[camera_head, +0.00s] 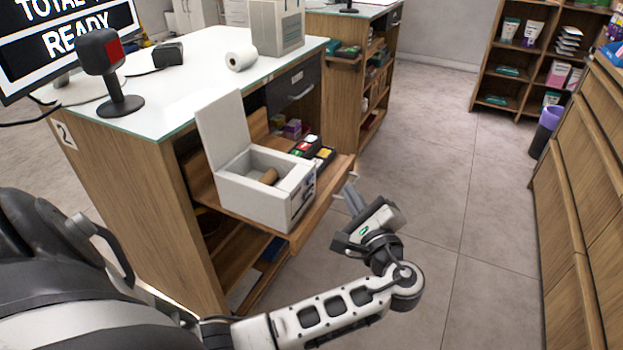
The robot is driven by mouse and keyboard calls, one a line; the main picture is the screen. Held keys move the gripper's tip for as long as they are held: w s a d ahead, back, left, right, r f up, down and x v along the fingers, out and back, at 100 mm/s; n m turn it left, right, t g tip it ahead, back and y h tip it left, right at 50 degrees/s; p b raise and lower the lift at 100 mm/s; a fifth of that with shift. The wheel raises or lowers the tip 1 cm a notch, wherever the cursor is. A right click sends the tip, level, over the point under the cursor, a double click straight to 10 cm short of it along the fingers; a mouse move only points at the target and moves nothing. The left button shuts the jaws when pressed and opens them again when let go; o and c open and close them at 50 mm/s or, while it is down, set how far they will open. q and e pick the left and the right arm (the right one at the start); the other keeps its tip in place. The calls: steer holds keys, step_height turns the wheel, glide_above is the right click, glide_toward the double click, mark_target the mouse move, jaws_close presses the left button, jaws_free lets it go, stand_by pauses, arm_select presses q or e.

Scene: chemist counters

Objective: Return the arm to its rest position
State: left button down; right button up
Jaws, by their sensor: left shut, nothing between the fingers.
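My left arm (330,312) comes in from the lower left and reaches out over the floor, bent at the wrist. My left gripper (350,196) is shut and empty. It is just to the right of a white open box (256,203) and apart from it in the picture. The box has its lid up and a brown cylindrical thing (268,177) inside. My right gripper is not in view.
The box stands on a pulled-out wooden shelf (319,212) of the counter (152,103). On the counter are a scanner on a stand (107,70), a paper roll (240,59) and a box-shaped device (277,27). Wooden drawers (575,190) stand at right; floor between is clear.

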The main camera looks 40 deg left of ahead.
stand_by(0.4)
arm_select(q)
steer(key=s+d+f+n+h+p, duration=0.1)
steer(key=s+d+f+n+h, duration=0.1)
steer(key=s+d+f+h, duration=0.35)
steer(key=s+d+f+n+h+p, duration=0.1)
steer(key=s+d+f+h, duration=0.15)
steer(key=f+h, duration=0.6)
steer(key=s+d+r+n+h, duration=0.2)
steer(key=s+d+n+h, duration=0.3)
steer(key=s+n, duration=0.4)
steer(key=shift+s+d+r+n+t+h+p, duration=0.25)
steer(key=shift+s+d+n+t+h+p, duration=0.05)
steer(key=shift+t+p, duration=0.1)
